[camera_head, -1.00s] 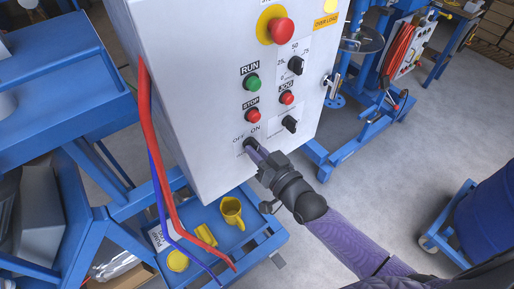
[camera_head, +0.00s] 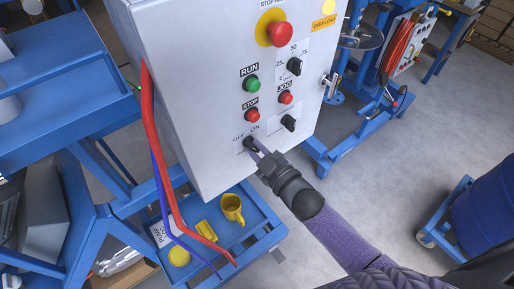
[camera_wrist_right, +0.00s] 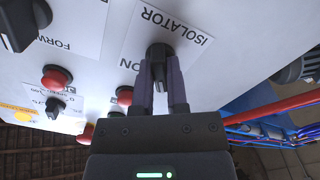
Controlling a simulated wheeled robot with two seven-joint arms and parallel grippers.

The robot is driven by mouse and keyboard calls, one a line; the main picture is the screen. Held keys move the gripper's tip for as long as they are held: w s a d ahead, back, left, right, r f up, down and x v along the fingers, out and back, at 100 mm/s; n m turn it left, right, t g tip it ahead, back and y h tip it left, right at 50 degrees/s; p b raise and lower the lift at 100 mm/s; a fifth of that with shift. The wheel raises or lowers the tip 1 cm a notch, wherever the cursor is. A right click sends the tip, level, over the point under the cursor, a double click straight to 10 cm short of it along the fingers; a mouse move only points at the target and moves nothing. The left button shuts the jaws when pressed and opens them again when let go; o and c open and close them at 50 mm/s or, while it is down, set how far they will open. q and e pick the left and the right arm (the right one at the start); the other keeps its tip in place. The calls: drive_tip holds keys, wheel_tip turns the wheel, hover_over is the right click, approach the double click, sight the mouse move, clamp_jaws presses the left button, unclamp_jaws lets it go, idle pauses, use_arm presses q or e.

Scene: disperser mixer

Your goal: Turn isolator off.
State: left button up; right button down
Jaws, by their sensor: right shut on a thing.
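The isolator knob (camera_wrist_right: 158,62) is a black rotary switch on the white control box, under the word ISOLATOR in the right wrist view. In the head view the isolator knob (camera_head: 249,143) sits at the box's lower left, below the OFF and ON labels. My right gripper (camera_head: 257,150) reaches it from the lower right. In the right wrist view my right gripper (camera_wrist_right: 160,92) has one finger on each side of the knob, shut on it. The knob's exact angle is partly hidden by the fingers. My left gripper is not in view.
The white control box (camera_head: 200,100) also carries a green RUN button (camera_head: 251,83), a red STOP button (camera_head: 252,116), a red JOG button (camera_head: 285,97) and a large red emergency button (camera_head: 279,34). Red and blue hoses (camera_head: 160,150) hang at its left. A blue tray (camera_head: 245,240) with yellow items lies below.

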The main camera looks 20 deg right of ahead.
drive_tip(key=shift+n, duration=0.6)
drive_tip(key=c, duration=0.6)
unclamp_jaws()
drive_tip(key=shift+c, duration=0.2)
drive_tip(key=shift+s, duration=0.1)
drive_tip(key=v, duration=0.9)
drive_tip(key=shift+s+d, duration=0.15)
drive_tip(key=shift+s, duration=0.2)
